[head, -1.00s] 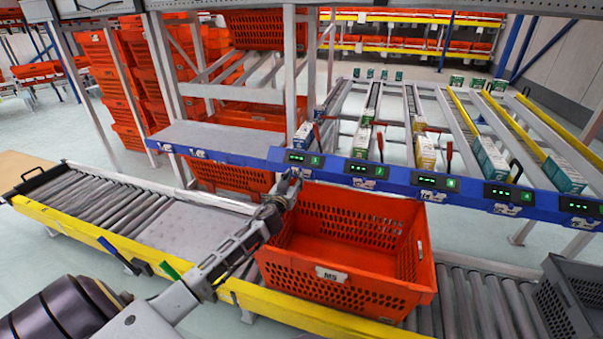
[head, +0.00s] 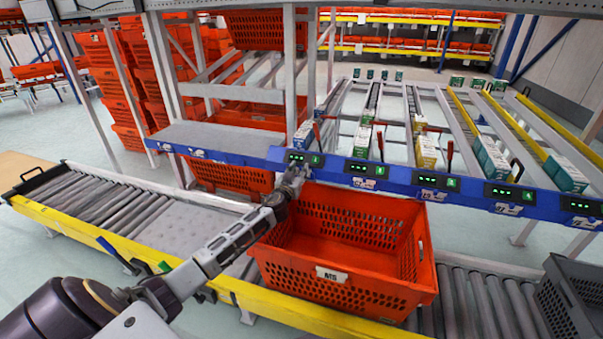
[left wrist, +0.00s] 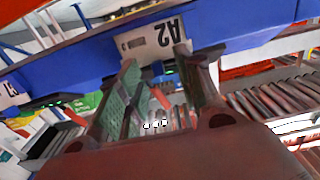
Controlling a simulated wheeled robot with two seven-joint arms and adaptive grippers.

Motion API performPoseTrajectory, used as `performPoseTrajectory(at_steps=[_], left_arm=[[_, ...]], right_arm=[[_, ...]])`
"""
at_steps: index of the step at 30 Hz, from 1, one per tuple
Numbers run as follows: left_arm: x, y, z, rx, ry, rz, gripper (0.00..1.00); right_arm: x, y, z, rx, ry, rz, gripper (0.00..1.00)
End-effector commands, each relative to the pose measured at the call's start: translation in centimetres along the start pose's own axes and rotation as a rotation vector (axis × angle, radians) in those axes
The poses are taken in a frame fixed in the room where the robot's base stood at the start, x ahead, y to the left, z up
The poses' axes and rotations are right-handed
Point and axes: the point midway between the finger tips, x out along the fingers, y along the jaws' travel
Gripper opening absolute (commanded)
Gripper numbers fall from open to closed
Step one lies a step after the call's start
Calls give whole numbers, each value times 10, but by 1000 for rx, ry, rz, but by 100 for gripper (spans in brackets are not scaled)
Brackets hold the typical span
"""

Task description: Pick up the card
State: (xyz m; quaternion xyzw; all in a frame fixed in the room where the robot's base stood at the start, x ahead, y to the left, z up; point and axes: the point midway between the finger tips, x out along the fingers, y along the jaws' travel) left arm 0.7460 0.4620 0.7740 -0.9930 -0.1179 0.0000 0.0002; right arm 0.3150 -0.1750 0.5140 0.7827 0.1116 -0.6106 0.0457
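A pale card marked A2 (left wrist: 152,42) shows upside down in the left wrist view, against the blue shelf rail (left wrist: 80,62). My left gripper (left wrist: 157,60) has its two fingers apart, with the card just beyond and between the fingertips. I cannot tell whether the fingers touch it. In the head view my left gripper (head: 294,176) is small, at the blue rail (head: 395,178) above the back left corner of the orange tote; the card there is hidden or too small to make out. My right gripper is in neither view.
The orange tote (head: 333,272), open and empty, sits on the roller conveyor below my left forearm. A grey crate (head: 575,300) stands at the right. Sloped lanes behind the rail hold several small boxes (head: 426,150). The conveyor's left part (head: 100,197) is clear.

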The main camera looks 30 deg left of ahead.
Motion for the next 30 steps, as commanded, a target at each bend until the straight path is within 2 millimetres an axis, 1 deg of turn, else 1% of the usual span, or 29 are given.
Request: performPoseTrajectory(at_steps=[4, 15, 16, 17, 24, 30], left_arm=[[2, 0, 0, 0, -1, 0, 36], [1, 0, 0, 0, 0, 0, 36], [1, 0, 0, 0, -1, 0, 34], [1, 0, 0, 0, -1, 0, 31], [1, 0, 0, 0, 0, 0, 0], [1, 0, 0, 0, 0, 0, 0]], right_arm=[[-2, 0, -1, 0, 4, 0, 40], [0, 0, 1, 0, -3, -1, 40], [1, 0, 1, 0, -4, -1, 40], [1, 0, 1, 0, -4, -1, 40], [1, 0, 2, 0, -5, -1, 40], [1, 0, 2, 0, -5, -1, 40]])
